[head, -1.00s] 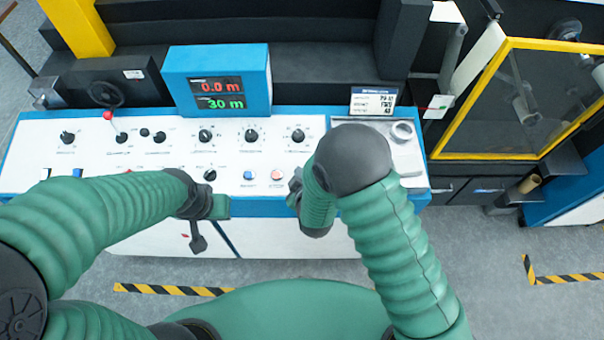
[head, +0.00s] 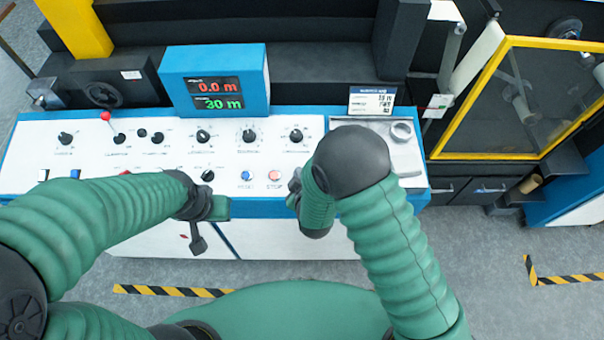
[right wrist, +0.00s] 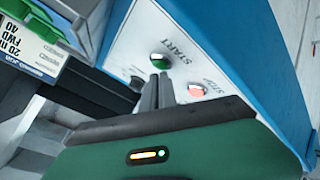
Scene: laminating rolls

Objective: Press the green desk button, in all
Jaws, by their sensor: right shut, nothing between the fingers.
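The green desk button (right wrist: 159,61), marked START, shows in the right wrist view on the white panel (right wrist: 140,45). In the head view my right arm and gripper cover that part of the desk. My right gripper (right wrist: 157,84) is shut and empty, its fingertips just short of the green button in the picture; I cannot tell whether they touch it. In the head view my right gripper (head: 294,188) is at the desk's front edge, right of the STOP button.
A red STOP button (head: 274,175) and a blue RESET button (head: 246,175) sit close by on the desk. A row of black knobs (head: 249,136) is behind them. The blue display box (head: 216,80) reads 0.0 m and 30 m. A metal tray (head: 385,148) lies right.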

